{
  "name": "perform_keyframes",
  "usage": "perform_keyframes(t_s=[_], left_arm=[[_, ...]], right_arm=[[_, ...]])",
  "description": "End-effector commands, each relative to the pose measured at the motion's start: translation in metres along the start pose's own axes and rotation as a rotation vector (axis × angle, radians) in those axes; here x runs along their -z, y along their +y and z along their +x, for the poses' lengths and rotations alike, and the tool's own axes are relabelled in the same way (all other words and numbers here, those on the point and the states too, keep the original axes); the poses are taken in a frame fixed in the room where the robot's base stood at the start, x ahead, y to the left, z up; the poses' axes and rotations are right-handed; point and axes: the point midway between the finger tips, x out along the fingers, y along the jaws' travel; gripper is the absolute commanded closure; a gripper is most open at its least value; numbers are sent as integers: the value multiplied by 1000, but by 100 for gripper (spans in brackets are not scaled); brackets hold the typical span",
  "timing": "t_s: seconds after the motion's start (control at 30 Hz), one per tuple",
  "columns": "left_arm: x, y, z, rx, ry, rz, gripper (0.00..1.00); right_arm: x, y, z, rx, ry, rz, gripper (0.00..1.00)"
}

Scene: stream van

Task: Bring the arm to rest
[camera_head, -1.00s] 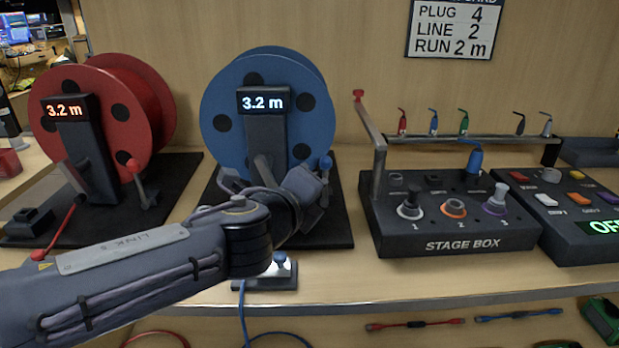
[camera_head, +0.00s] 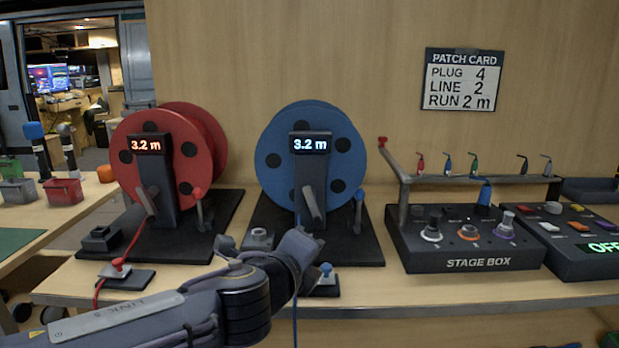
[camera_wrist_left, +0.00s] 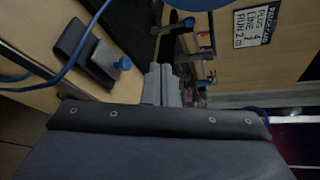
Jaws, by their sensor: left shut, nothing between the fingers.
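My left arm (camera_head: 215,308) comes in from the lower left in the head view. Its wrist end (camera_head: 295,252) is in front of the black base of the blue reel (camera_head: 280,130); the fingertips are hidden there. In the left wrist view my left gripper (camera_wrist_left: 162,80) shows grey fingers together with nothing between them. Beside them lies a dark block with a blue knob (camera_wrist_left: 122,63), with a blue cable (camera_wrist_left: 65,70) running past it. My right gripper is in neither view.
A red reel (camera_head: 205,140) stands left of the blue one; both displays read 3.2 m. The stage box (camera_head: 470,255) and a button panel (camera_head: 575,250) stand to the right. A patch card (camera_head: 462,80) hangs on the wall. A blue-knobbed block (camera_head: 325,282) sits close to my wrist.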

Motion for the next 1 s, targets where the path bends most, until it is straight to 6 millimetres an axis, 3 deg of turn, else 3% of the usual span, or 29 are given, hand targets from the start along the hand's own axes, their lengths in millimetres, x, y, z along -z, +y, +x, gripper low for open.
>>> perform_keyframes(t_s=[0.23, 0.37, 0.53, 0.63, 0.8, 1.0], left_arm=[[-31, 34, -18, -86, -70, -192, 100], [-53, 63, -36, -154, -130, -354, 100], [-79, 116, -72, -269, -239, -654, 100], [-89, 162, -108, -359, -337, -924, 100], [-72, 239, -179, -512, -508, -1485, 100], [-24, 280, -229, -624, -611, -2008, 100]], right_arm=[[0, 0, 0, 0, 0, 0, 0], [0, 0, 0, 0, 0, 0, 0], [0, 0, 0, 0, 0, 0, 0], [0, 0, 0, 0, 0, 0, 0], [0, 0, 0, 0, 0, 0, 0], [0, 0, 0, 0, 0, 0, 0]])
